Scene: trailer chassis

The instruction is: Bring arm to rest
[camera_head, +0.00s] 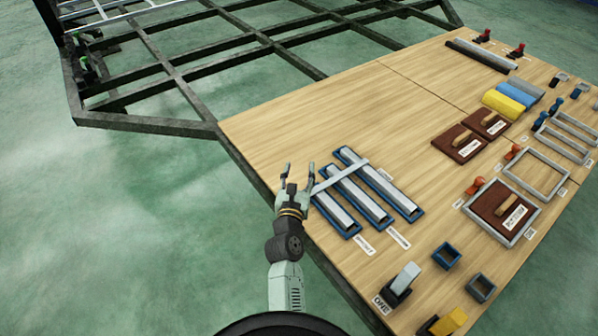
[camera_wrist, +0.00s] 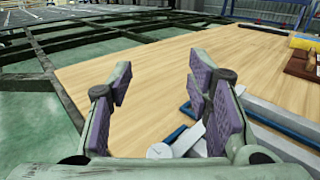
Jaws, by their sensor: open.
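My gripper (camera_head: 298,178) is open, at the left edge of the wooden table, beside the blue trays with silver bars (camera_head: 352,192).
The wooden table (camera_head: 330,110) has clear space at its far left. Brown plates (camera_head: 459,143), grey frames (camera_head: 535,175), yellow and blue blocks (camera_head: 503,106) and small blue boxes (camera_head: 446,256) stand to the right. The dark trailer chassis (camera_head: 175,60) lies beyond the table. Green floor is open at left.

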